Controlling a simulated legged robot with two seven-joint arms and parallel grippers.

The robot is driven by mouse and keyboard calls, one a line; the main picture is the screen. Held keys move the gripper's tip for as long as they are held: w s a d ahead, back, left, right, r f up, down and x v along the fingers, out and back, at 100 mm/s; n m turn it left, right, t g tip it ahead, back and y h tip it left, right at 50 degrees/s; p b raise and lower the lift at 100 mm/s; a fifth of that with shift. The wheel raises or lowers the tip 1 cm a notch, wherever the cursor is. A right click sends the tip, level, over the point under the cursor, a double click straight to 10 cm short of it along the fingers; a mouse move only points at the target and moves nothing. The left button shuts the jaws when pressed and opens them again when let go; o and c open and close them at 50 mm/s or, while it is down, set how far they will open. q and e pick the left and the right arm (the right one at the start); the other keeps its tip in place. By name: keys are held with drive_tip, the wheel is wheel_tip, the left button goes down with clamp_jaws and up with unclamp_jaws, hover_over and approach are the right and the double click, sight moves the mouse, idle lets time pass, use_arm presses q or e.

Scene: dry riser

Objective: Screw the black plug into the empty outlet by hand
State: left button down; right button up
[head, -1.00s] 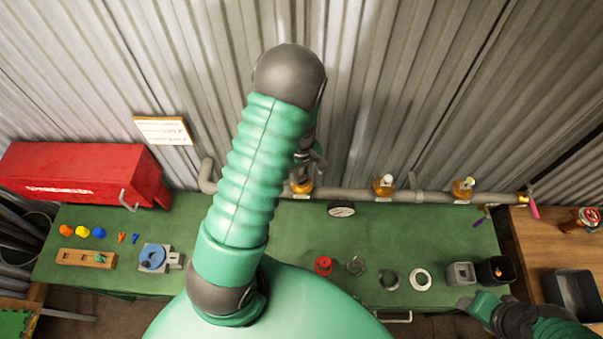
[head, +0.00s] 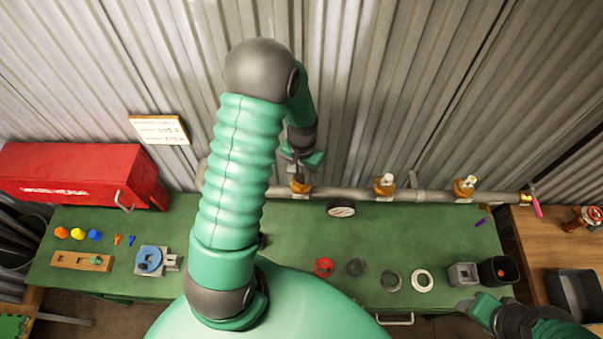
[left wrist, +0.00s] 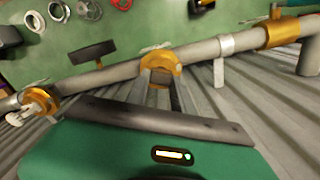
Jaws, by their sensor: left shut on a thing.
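My left gripper (head: 301,158) is at the left brass outlet (head: 301,186) on the grey pipe, close against the wall. In the left wrist view its two grey fingers (left wrist: 160,88) reach to the outlet's brass ring (left wrist: 160,60). They are shut on a small dark thing between them, which I take to be the black plug; it is mostly hidden by fingers and outlet. The middle outlet (head: 385,186) and the right outlet (head: 465,187) each have a pale fitting on top. My right gripper (head: 466,304) is low at the right; its fingers are unclear.
The green bench (head: 420,245) holds a gauge (head: 341,209), a red part (head: 323,266), several rings, a grey block (head: 462,274) and a black cup (head: 499,270). A red toolbox (head: 75,175) stands at the left. The corrugated wall is close behind the pipe.

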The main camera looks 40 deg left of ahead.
use_arm(q)
drive_tip(key=shift+m, duration=1)
drive_tip(key=c, duration=1)
unclamp_jaws()
